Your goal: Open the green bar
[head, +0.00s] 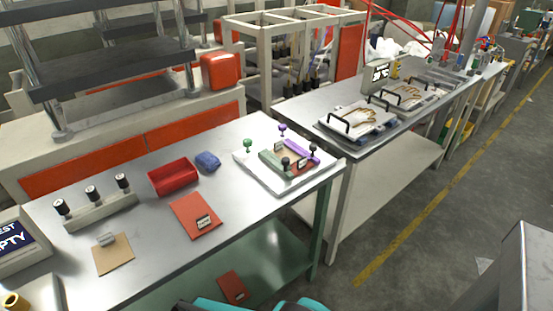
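The green bar (271,165) lies on a white base plate (247,167) at the right end of the near metal table. A purple bar (302,152) lies on the far side of the same fixture. Between the bars is a reddish piece, partly hidden. A green knob (248,144) stands at the plate's left corner, and a purple knob (282,128) at the back. Two black knobs stand near the bars' right ends. It is too small to tell whether the green bar is latched. My gripper is not in view; teal parts at the bottom edge look like my arm.
The near table (240,207) also bears a red bin (172,177), a blue bundle (208,161), a red sheet (195,216), a tan card (113,254) and a rack of black knobs (98,209). A second table with white hand plates (357,119) stands behind right.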

